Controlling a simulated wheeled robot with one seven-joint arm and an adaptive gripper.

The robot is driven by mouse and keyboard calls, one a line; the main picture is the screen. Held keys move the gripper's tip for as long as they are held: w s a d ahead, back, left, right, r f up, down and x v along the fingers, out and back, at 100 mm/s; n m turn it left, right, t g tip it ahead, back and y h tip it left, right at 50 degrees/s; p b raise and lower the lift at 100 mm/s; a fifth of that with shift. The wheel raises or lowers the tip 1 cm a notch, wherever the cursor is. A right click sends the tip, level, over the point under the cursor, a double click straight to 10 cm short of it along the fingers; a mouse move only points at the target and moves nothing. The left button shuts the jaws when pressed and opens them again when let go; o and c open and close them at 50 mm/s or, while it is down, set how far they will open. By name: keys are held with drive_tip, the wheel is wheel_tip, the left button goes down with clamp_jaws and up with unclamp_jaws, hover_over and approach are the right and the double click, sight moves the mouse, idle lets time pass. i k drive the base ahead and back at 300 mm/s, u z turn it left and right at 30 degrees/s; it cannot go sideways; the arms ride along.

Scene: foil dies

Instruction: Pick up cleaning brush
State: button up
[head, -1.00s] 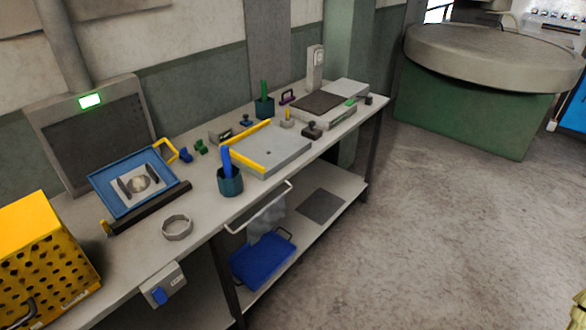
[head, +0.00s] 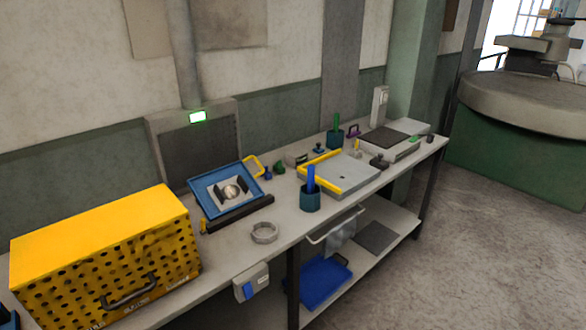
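No brush bristles can be made out, so I cannot tell for sure which thing is the cleaning brush. A blue handle (head: 310,178) stands upright in a dark teal cup (head: 310,202) near the middle of the workbench's front edge. A green handle (head: 336,122) stands in a similar cup (head: 335,139) farther back. The lower ends of both are hidden in the cups. A small purple handled item (head: 353,131) sits beside the rear cup. My gripper is not in view.
The workbench (head: 222,255) carries a yellow perforated box (head: 100,225), a tilted blue tray (head: 205,200), a grey ring (head: 264,232) and a grey plate with yellow edging (head: 345,175). Floor (head: 480,260) at right is open.

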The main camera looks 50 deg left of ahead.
sight(311, 167)
drive_tip(key=k, duration=0.25)
drive_tip(key=u, duration=1.7)
drive_tip(key=i, duration=0.2)
drive_tip(key=u, duration=0.15)
